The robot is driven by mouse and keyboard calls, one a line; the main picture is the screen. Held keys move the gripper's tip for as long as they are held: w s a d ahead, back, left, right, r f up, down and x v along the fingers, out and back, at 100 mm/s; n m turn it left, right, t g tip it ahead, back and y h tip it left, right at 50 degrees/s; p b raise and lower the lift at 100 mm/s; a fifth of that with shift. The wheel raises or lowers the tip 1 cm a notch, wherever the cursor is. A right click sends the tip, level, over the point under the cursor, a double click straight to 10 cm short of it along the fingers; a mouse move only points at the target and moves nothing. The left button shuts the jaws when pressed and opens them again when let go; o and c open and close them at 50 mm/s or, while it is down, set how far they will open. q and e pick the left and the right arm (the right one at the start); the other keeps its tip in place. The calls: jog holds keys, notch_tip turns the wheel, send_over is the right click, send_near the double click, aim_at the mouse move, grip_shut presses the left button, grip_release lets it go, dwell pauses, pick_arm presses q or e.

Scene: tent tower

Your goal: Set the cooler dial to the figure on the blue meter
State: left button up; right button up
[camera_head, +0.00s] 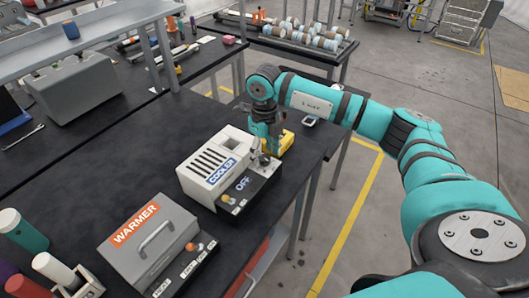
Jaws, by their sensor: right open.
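The cooler (207,160) is a white box with dark vent slots and a blue COOLER label, on the black table. Its black front panel (245,190) shows OFF, with a small tan knob (226,199) at the near end. My right gripper (264,157) points down over the far end of this panel, and its fingers hide what is there. It is open; I cannot tell whether it touches a dial. A yellow device (284,143) stands just behind the gripper, partly hidden. I cannot make out a blue meter. My left gripper is not in view.
A grey WARMER box (148,243) with a handle stands on the near part of the table. Coloured cylinders (22,230) stand at the left edge. A small white item (310,121) lies beyond the yellow device. Bare tabletop lies left of the cooler.

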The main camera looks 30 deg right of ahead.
jog(key=shift+f, duration=0.75)
grip_shut()
jog(key=m+b, duration=0.1)
jog(key=m, duration=0.3)
jog(key=shift+m+b, duration=0.35)
jog(key=shift+m, duration=2.05)
